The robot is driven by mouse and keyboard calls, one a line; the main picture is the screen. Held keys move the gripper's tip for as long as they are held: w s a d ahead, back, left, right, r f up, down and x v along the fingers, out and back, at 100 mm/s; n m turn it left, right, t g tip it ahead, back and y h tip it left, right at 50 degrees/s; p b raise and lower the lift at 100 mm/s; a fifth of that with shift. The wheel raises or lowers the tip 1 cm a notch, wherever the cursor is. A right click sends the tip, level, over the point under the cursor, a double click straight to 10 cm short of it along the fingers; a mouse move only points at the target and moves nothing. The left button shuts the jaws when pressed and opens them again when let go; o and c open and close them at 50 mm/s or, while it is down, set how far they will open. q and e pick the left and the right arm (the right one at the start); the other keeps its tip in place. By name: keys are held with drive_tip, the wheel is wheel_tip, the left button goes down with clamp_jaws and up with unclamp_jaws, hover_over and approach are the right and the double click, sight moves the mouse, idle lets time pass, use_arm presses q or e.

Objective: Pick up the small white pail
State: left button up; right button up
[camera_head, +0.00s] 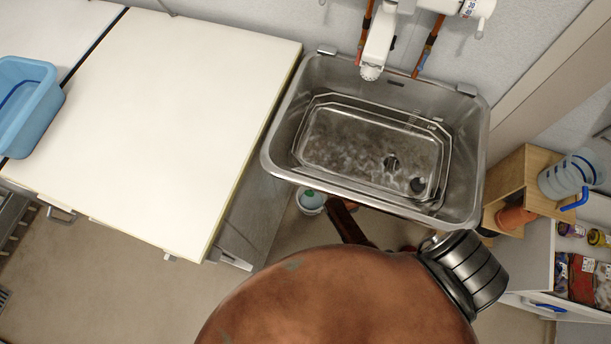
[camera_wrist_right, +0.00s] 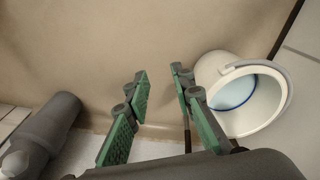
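The small white pail (camera_head: 311,203) shows in the head view on the floor under the front left of the sink, partly hidden by the sink. In the right wrist view the white pail (camera_wrist_right: 208,70) lies at the right, its mouth facing the camera, with a light rim handle and something blue inside. My right gripper (camera_wrist_right: 159,84) has green-padded fingers spread apart with nothing between them. The pail is just right of the right-hand finger; I cannot tell whether they touch. My left gripper is in neither view.
A steel sink (camera_head: 277,160) with a faucet (camera_head: 377,45) stands above the pail. A white counter (camera_head: 180,110) with a blue tub (camera_head: 28,100) is at left. A wooden shelf (camera_head: 520,180) is at right. A grey cylinder (camera_wrist_right: 50,120) is left of the gripper.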

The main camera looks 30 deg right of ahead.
use_arm(q)
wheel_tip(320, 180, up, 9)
drive_tip(key=b, duration=0.5)
use_arm(e)
drive_tip(key=w+a+m, duration=0.1)
drive_tip(key=w+m, duration=0.1)
drive_tip(key=w, duration=0.7)
drive_tip(key=shift+m+y, duration=0.3)
drive_tip(key=shift+y, duration=0.1)
drive_tip(key=f+b, duration=0.2)
drive_tip(key=a+f+b, duration=0.1)
drive_tip(key=f+b, duration=0.2)
drive_tip(key=f, duration=0.2)
drive_tip(key=shift+w+a+b, duration=0.25)
drive_tip(key=shift+w+b, duration=0.15)
drive_tip(key=shift+w+f, duration=0.15)
drive_tip(key=shift+f, duration=0.05)
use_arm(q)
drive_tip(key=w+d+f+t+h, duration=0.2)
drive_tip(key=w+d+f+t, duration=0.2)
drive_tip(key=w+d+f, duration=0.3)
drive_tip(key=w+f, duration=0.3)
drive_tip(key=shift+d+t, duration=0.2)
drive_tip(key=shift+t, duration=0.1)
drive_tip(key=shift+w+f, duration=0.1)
use_arm(e)
clamp_jaws()
drive_tip(key=shift+r, duration=0.1)
